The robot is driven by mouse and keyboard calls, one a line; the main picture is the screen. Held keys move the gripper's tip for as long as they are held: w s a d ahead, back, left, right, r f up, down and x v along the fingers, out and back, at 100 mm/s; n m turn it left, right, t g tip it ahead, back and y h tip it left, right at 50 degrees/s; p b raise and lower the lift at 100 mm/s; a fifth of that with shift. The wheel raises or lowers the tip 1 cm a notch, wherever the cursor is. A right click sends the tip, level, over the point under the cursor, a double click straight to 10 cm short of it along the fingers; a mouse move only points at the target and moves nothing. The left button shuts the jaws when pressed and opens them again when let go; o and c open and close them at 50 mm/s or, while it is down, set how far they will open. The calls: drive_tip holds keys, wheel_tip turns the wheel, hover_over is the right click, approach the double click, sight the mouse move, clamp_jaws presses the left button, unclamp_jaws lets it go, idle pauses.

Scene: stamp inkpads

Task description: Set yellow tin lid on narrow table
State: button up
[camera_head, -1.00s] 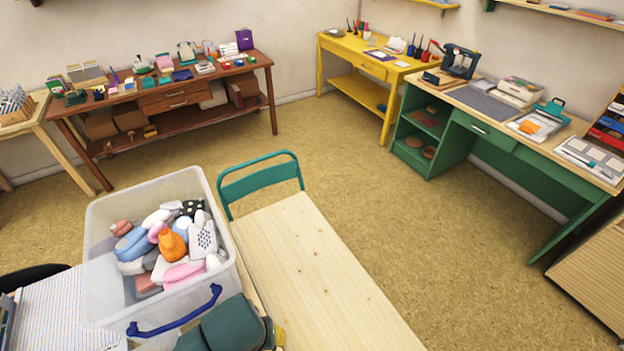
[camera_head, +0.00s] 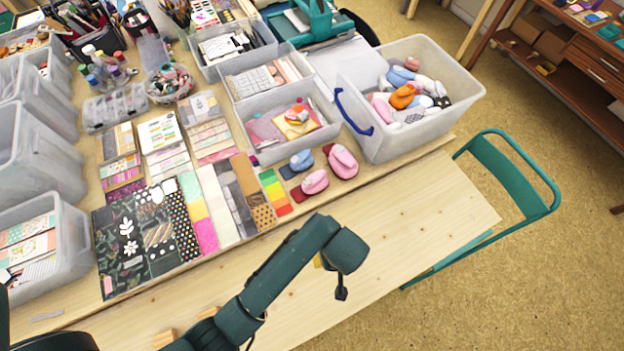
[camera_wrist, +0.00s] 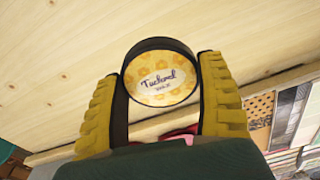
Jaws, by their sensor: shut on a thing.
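In the wrist view my gripper (camera_wrist: 160,80) has yellow ribbed fingers closed on the sides of a round tin lid (camera_wrist: 160,82). The lid has a black rim and a yellow patterned face with a pale oval label. Pale wood planks lie beyond it, and I cannot tell the gap between lid and wood. In the head view my dark arm reaches over the bare pale wood tabletop (camera_head: 425,215), the narrow table. My gripper is mostly hidden behind the wrist there; only a small yellow patch shows beside it.
A craft table behind holds patterned papers (camera_head: 145,240), a grey bin of cards (camera_head: 290,130) and pink and blue inkpads (camera_head: 315,181). A clear tub of inkpads (camera_head: 425,125) stands at its right end. A teal chair (camera_head: 515,175) is at the right. The right part of the pale tabletop is clear.

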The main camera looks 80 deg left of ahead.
drive_tip(key=shift+s, duration=0.2)
wheel_tip(320, 180, down, 10)
drive_tip(key=b, duration=0.3)
drive_tip(key=shift+w, duration=0.1)
drive_tip(key=shift+f, duration=0.15)
drive_tip(key=o, duration=0.9)
drive_tip(key=r+p, duration=0.1)
drive_tip(key=r, duration=0.3)
drive_tip(key=d+r+p, duration=0.1)
drive_tip(key=r, duration=0.3)
drive_tip(key=r+p, duration=0.1)
drive_tip(key=r, duration=0.3)
drive_tip(key=shift+d, duration=0.3)
drive_tip(key=shift+w, duration=0.1)
